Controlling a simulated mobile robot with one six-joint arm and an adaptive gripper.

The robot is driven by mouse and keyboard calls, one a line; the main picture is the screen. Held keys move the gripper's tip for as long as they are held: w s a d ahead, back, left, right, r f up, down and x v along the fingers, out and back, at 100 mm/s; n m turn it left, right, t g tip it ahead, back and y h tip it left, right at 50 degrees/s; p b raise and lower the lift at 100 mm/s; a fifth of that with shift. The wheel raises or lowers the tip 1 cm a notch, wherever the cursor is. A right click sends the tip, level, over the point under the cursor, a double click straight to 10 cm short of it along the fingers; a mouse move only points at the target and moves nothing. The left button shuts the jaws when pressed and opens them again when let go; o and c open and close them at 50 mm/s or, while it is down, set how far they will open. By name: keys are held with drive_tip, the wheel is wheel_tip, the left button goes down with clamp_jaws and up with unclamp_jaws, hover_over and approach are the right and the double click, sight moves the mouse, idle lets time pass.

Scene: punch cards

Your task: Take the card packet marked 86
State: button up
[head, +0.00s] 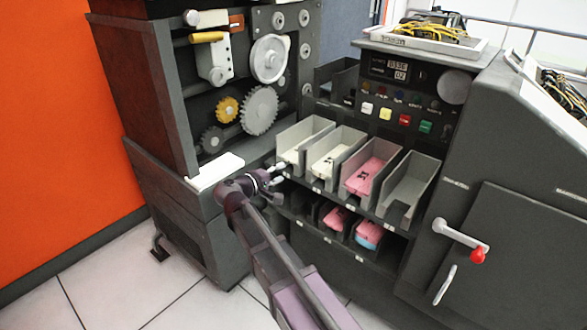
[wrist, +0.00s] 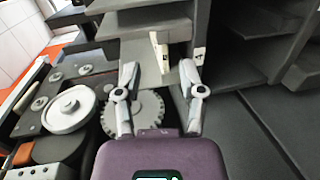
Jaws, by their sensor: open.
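In the head view, card packets sit in grey bins: a cream packet (head: 291,156) in the left upper bin, a second cream packet (head: 325,165) beside it, and a pink packet (head: 364,177) in the third. A pink packet (head: 336,217) and a pink-and-blue packet (head: 368,235) lie in the lower row. Dark marks show on some packets, but I cannot read 86 on any. My gripper (head: 279,175) is at the front of the left upper bin. In the wrist view my gripper (wrist: 159,85) is open and empty, with a cream packet (wrist: 160,48) beyond its fingers.
The right upper bin (head: 408,190) looks empty. The dark machine with gears (head: 259,110) stands close on the left, with a white plate (head: 214,171) on its ledge. A lever with a red knob (head: 477,255) sticks out at right. Tiled floor (head: 100,290) is clear at lower left.

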sight(289, 161)
drive_tip(key=a, duration=0.1)
drive_tip(key=w+a+b, duration=0.1)
drive_tip(key=a+f+n+t, duration=0.1)
drive_tip(key=shift+w+a, duration=0.15)
drive_tip(key=shift+a, duration=0.1)
drive_tip(key=shift+w+d+b, duration=0.1)
drive_tip(key=shift+w+b, duration=0.05)
drive_tip(key=shift+b, duration=0.15)
drive_tip(key=shift+b+x, duration=0.6)
drive_tip(key=shift+x, duration=5.75)
drive_tip(key=shift+r, duration=0.15)
clamp_jaws()
